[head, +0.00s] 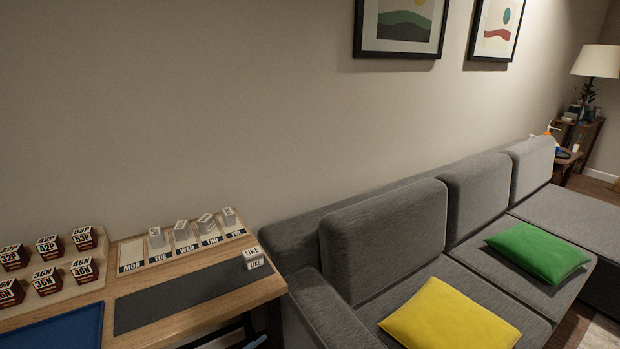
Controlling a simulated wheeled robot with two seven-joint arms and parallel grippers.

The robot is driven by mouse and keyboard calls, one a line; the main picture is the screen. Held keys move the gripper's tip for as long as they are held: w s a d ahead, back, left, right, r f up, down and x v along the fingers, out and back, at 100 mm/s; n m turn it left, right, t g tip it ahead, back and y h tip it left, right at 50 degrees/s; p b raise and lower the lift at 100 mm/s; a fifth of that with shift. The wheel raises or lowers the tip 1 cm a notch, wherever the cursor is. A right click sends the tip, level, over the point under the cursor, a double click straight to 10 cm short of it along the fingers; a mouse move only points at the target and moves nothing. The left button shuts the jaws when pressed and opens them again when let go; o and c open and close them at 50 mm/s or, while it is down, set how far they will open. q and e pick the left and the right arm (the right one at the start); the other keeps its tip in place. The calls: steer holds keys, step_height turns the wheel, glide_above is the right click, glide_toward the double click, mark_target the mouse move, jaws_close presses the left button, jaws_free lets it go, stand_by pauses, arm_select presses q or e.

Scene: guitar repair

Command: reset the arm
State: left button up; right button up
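Neither of my grippers shows in the head view, and no part of my arms is clearly visible. A wooden table (198,318) stands at the lower left against the wall. On it, a weekday board (133,252) is marked MON to FRI. Several small pale boxes (183,231) stand on the board; the MON place is bare. A white box marked UKE (253,257) sits at the table's right edge.
Several dark red labelled boxes (47,280) stand on a wooden tray at the left. A blue tray (62,331) lies at the front left. A grey sofa (385,235) with yellow (450,315) and green (537,249) cushions stands close to the table's right end.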

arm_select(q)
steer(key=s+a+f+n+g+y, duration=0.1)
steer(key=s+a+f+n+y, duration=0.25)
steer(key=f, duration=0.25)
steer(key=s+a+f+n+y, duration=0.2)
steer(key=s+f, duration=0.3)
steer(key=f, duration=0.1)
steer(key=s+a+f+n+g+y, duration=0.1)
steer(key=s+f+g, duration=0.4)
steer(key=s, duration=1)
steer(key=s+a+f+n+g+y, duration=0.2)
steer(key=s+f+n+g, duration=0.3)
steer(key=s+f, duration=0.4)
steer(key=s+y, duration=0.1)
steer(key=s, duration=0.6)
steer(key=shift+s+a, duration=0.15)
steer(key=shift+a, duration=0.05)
